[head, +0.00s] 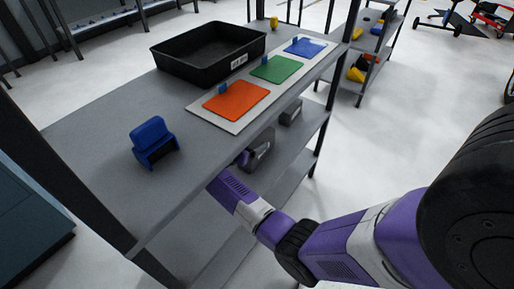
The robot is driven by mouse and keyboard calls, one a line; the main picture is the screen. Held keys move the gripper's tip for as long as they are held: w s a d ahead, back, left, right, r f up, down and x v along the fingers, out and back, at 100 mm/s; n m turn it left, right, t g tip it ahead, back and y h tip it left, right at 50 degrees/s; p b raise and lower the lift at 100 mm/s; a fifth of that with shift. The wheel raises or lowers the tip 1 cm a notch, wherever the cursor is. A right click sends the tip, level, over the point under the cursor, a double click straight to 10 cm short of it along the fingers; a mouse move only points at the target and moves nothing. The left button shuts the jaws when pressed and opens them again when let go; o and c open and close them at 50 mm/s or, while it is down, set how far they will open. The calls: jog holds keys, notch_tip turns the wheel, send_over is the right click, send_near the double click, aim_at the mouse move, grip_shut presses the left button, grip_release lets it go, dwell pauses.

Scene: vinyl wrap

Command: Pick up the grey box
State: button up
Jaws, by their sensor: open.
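A grey box (291,112) sits on the middle shelf, below the top board's right edge and partly hidden by it. My arm reaches in from the lower right and passes under that edge. My gripper (268,138) appears as a dark grey shape beyond a purple wrist part on the same level, lower left of the box. It is open, with nothing seen in it. The top board hides part of the wrist and gripper, and the fingers are too small to make out clearly. A small gap seems to separate gripper and box.
The top board (95,150) holds a black tray (176,66), a white panel with orange (236,101), green (277,69) and blue (305,46) sheets, and a blue holder (152,142). Shelf posts stand at the corners. Open floor (380,140) lies to the right.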

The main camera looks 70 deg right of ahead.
aim_at(256, 140)
jog(key=x, duration=0.4)
jog(key=shift+c, duration=0.3)
grip_shut()
